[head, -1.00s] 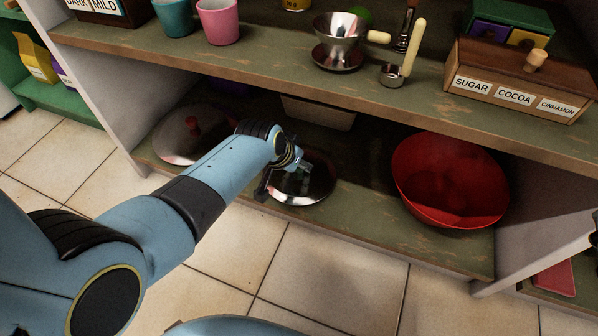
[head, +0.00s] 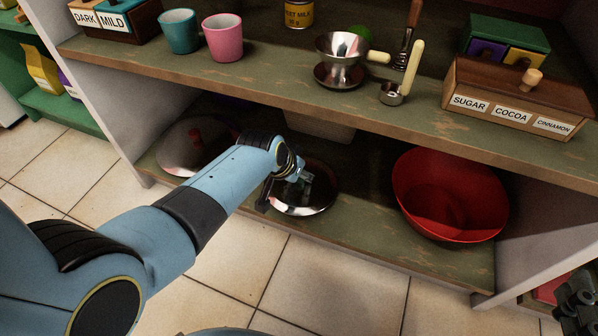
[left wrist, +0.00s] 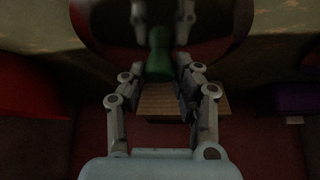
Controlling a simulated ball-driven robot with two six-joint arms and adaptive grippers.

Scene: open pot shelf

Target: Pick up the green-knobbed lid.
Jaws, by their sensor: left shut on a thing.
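The green-knobbed lid is a shiny steel disc (head: 318,200) at the middle of the lower shelf in the head view. In the left wrist view its green knob (left wrist: 158,62) stands between my fingers, with the reflective lid (left wrist: 215,25) beyond. My left gripper (head: 303,176) is over the lid, shut on the knob, and mostly covers the knob in the head view. I cannot tell whether the lid is clear of the shelf. My right gripper (head: 577,303) shows only as a dark part at the lower right edge, away from the lid; its jaws are unclear.
A lid with a red knob (head: 180,155) lies left of my left arm. A large red bowl (head: 450,195) stands to the right on the lower shelf (head: 400,262). A pale bin (head: 320,128) is behind. The upper shelf (head: 270,88) overhangs, holding mugs and boxes.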

